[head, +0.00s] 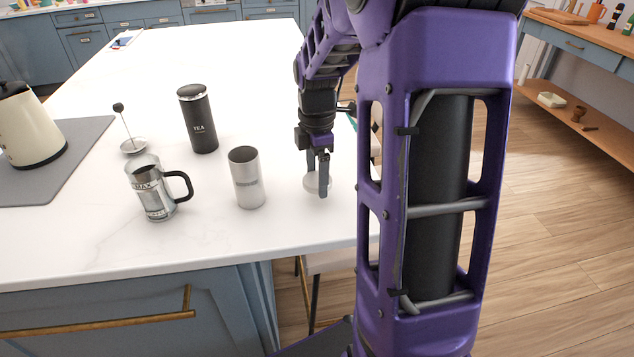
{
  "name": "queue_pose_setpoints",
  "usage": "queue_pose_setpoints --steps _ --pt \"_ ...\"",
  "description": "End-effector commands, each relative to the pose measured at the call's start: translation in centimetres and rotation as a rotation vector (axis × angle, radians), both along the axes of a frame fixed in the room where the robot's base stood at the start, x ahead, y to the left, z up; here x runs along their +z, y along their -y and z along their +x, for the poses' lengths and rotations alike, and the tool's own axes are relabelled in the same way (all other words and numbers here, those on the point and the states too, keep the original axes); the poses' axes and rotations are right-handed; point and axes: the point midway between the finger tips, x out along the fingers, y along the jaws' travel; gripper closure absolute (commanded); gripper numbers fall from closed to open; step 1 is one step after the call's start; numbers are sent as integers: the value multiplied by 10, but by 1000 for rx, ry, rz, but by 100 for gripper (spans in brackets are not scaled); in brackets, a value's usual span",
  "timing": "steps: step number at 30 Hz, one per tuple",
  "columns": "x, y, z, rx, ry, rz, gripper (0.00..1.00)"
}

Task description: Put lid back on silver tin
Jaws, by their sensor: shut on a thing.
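The silver tin (247,178) stands upright on the white worktop with its top open, near the front edge. My gripper (318,184) points down to the right of the tin, apart from it. It is shut on a pale round lid (311,185), low over or at the worktop; I cannot tell whether the lid touches the surface. The fingers hide part of the lid.
A black tea tin (199,120) stands behind the silver tin. A glass coffee press (155,190) stands to its left, with the press's plunger (132,144) behind. A cream kettle (28,128) sits on a grey mat (85,140). The worktop (215,235) is clear between tin and gripper.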

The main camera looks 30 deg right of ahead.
Motion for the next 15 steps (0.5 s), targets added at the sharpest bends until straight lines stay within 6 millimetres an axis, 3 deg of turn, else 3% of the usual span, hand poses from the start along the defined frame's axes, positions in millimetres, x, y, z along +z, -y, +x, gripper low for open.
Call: queue_pose_setpoints --steps 3,10,15 --pt "30 0 1 -1 5 -2 75" --pt "68 -1 2 1 4 0 75" --pt "97 -26 15 7 2 1 75"
